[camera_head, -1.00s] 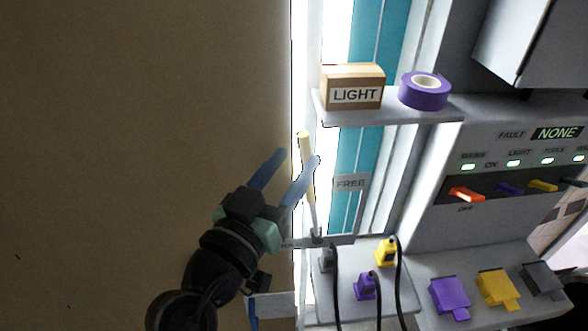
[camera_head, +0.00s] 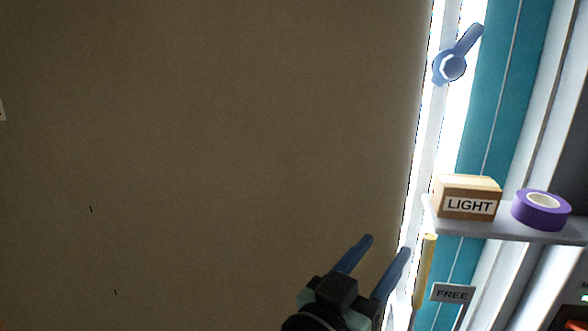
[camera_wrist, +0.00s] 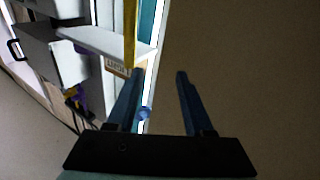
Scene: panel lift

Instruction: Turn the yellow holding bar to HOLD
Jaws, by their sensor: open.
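The yellow holding bar (camera_head: 425,270) stands nearly upright at the wall's right edge in the head view, beside the FREE sign (camera_head: 452,293). No HOLD label shows. My gripper (camera_head: 387,246) is open and empty, with two blue fingers pointing up and right. The bar is to the right of both fingers in this picture, with a small gap. In the wrist view, the bar (camera_wrist: 130,35) is at the top, by the left finger of my gripper (camera_wrist: 160,74), and not between the fingers.
A shelf (camera_head: 500,231) above the bar carries a LIGHT box (camera_head: 468,198) and a roll of purple tape (camera_head: 541,209). A blue lever (camera_head: 453,66) is higher on the bright strip.

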